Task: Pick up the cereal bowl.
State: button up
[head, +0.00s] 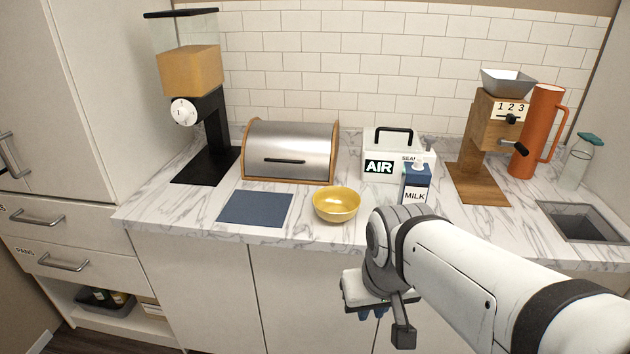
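A yellow cereal bowl (336,205) stands upright on the marble counter, near its front edge, and looks empty. My arm comes in from the lower right. My gripper (372,314) hangs in front of the counter, lower than the bowl and a little to its right, clear of it.
A dark blue mat (256,209) lies left of the bowl. A bread box (290,151) stands behind it. A milk carton (415,186) and a white AIR box (399,164) stand to its right. A cereal dispenser (190,75), a wooden grinder (492,140) and a sink (585,221) flank the counter.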

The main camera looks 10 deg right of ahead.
aim_at(333, 203)
jog(key=i, duration=0.85)
jog(key=u, duration=0.05)
